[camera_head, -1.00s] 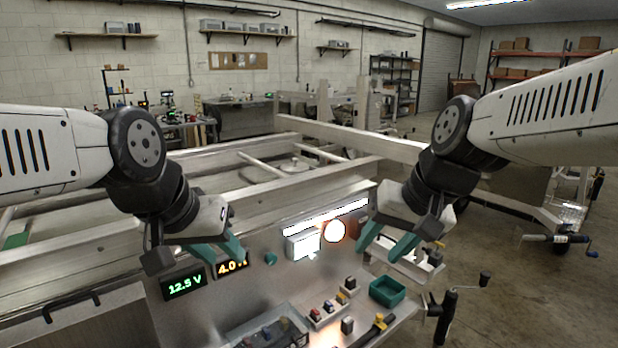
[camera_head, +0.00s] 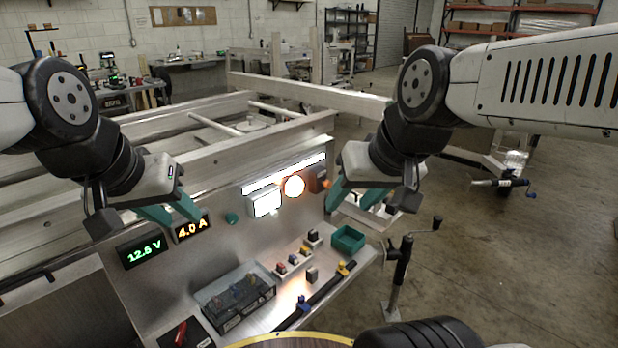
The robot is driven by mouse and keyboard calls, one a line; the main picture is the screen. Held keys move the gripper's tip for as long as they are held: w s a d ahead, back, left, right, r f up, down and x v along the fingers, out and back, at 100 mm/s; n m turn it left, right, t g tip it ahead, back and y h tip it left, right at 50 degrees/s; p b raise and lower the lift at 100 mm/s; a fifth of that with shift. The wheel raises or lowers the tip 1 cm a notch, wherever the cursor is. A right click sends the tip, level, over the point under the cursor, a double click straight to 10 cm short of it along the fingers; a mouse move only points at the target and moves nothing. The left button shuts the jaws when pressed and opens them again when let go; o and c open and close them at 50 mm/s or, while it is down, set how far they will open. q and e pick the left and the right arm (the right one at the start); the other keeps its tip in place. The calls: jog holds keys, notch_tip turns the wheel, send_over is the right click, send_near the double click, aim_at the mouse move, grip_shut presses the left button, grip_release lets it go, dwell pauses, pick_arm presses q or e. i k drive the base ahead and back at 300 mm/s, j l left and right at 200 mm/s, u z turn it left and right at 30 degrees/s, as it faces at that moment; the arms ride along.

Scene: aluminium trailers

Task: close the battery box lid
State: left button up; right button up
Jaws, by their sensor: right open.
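A dark, clear-walled box (camera_head: 235,300), which looks like the battery box, sits on the metal work shelf below the upright panel. Coloured parts show inside it. I cannot tell its lid clearly from its walls, nor how far the lid stands open. My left gripper (camera_head: 182,220) is in front of the panel, above and left of the box. Its teal fingers are apart with nothing between them. My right gripper (camera_head: 346,208) is above and right of the box, near the panel's right end. It is open and empty. Neither gripper touches the box.
The panel holds a 12.5 V display (camera_head: 142,251), a 4.0 A display (camera_head: 191,227) and a lit round lamp (camera_head: 293,186). Small switches (camera_head: 293,259), a teal bin (camera_head: 348,240) and a dark bar with clamps (camera_head: 318,295) lie right of the box. A crank jack (camera_head: 399,270) stands beyond the shelf.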

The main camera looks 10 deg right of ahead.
aim_at(48, 311)
jog(key=z, duration=0.5)
jog(key=u, duration=2.1)
jog(key=j+u, duration=0.2)
jog(key=u, duration=0.2)
